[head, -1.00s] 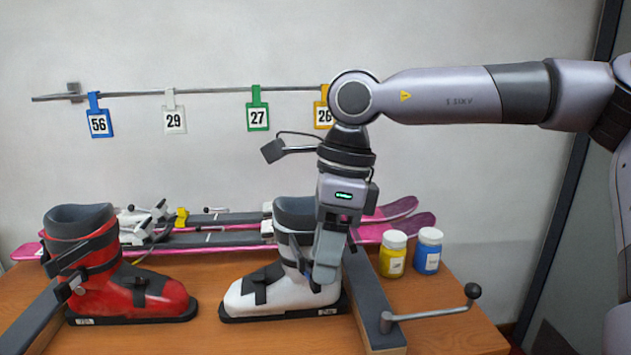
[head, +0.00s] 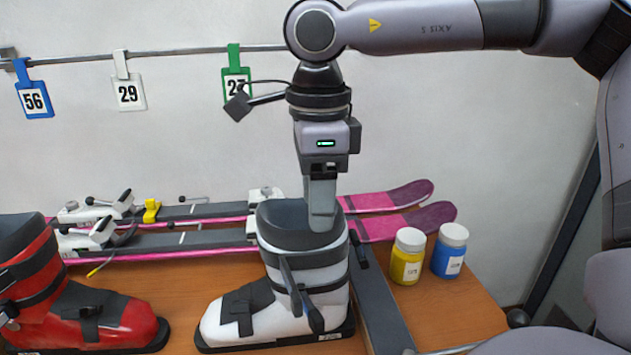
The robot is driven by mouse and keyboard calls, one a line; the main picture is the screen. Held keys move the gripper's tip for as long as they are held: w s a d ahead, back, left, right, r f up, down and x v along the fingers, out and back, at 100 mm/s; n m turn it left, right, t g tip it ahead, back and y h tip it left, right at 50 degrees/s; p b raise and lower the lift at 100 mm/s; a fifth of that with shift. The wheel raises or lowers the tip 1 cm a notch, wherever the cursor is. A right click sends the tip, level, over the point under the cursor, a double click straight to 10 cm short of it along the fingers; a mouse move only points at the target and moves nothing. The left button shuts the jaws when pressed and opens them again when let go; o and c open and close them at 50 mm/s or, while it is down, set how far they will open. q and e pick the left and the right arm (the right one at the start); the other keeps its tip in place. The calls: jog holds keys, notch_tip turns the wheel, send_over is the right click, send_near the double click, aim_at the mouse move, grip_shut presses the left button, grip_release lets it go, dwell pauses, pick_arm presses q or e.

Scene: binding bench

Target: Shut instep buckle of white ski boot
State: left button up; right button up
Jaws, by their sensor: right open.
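The white ski boot (head: 262,322) stands upright on the bench, toe to the left, with a dark grey cuff on top. A black strap (head: 243,304) crosses its instep. Two dark levers show on its near side: one long and nearly upright (head: 288,278), one lower down and sticking out (head: 314,316). I cannot tell whether either is latched. My right gripper (head: 321,224) points down at the boot's cuff and overlaps it in the picture; contact is unclear. It is open and nothing shows between its fingers. My left gripper is not in view.
A red boot (head: 110,318) stands at the left. Pink skis with bindings (head: 398,222) lie behind. A yellow jar (head: 407,258) and a blue jar (head: 449,252) stand right of the boot. A dark grey bar (head: 378,300) runs close beside the boot's heel.

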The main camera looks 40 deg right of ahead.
aim_at(318, 240)
jog(key=shift+f, duration=3.55)
grip_shut()
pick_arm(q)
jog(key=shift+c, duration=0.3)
